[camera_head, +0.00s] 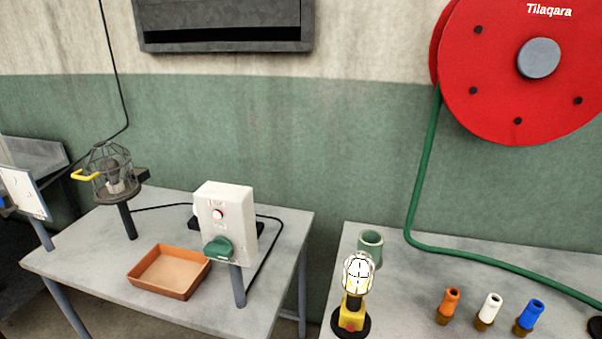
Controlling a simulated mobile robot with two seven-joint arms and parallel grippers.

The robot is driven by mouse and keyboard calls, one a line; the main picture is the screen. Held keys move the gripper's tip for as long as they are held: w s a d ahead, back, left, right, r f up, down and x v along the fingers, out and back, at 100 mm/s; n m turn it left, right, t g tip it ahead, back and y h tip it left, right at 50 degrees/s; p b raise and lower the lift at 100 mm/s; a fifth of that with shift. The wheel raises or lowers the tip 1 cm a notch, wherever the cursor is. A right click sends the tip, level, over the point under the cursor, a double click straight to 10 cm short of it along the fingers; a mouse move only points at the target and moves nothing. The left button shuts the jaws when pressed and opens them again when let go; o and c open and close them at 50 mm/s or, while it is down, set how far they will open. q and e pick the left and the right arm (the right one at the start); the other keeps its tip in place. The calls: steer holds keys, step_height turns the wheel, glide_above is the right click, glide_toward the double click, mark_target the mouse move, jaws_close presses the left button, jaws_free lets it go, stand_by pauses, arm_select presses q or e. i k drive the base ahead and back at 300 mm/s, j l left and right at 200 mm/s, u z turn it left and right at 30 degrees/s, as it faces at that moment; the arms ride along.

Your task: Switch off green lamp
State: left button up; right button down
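No lamp with a clearly green body or green light shows. A small caged lamp (357,275) with a yellow body and black base stands upright on the right table; its bulb looks pale and bright. A larger caged lamp (112,175) with a grey bulb and yellow hook stands at the back left of the left table and looks unlit. Neither of my grippers is in view.
A terracotta tray (137,283) sits on the left table (75,262). A green cup (371,240), an orange (449,301), a white (490,307) and a blue piece (531,313) stand on the right table. A green hose (424,160) hangs from a red reel (490,70). A gap separates the tables.

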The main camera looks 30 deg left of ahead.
mark_target(221, 248)
steer(key=u, duration=1.45)
